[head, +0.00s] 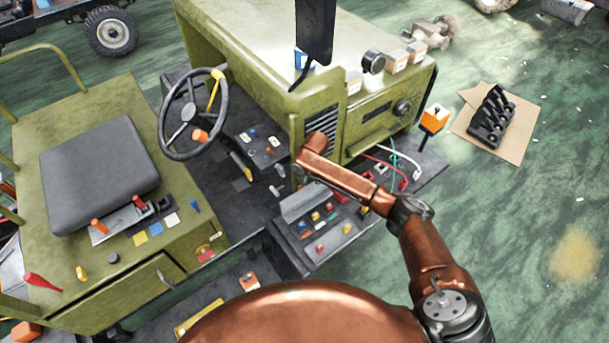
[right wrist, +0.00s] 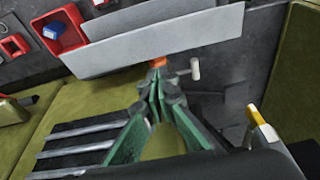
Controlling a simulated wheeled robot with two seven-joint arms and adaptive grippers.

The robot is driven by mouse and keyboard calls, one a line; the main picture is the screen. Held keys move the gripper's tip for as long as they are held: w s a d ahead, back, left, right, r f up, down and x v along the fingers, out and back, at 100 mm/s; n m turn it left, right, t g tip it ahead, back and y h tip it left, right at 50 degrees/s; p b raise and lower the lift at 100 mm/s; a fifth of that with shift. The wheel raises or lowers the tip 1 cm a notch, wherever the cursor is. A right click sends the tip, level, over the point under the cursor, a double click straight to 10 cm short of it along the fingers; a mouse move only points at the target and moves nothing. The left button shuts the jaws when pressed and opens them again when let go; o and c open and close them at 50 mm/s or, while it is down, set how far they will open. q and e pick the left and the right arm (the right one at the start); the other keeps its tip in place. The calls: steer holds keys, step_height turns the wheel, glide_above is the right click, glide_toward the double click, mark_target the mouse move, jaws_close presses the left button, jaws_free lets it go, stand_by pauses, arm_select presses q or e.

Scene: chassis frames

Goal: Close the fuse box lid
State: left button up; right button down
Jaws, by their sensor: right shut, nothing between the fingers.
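The fuse box (head: 325,240) is a dark grey box on the vehicle's floor, with small red, blue and yellow parts inside. Its light grey lid (head: 303,202) stands raised along the far side, so the box is open. In the right wrist view the lid (right wrist: 150,42) spans the top as a pale slab. My right gripper (right wrist: 158,78) has green fingers, shut and empty, with the tips close to the lid's outer face. I cannot tell whether they touch it. In the head view, my right arm mostly hides this gripper. My left gripper is not in view.
A steering wheel (head: 193,113) and small levers stand left of the box. The olive engine hood (head: 280,65) rises behind it. Red and green cables (head: 392,170) lie to the right. A yellow-tipped lever (right wrist: 262,122) is right of my fingers in the wrist view.

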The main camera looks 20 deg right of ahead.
mark_target(300, 186)
steer(key=shift+x, duration=2.25)
steer(key=shift+a, duration=0.1)
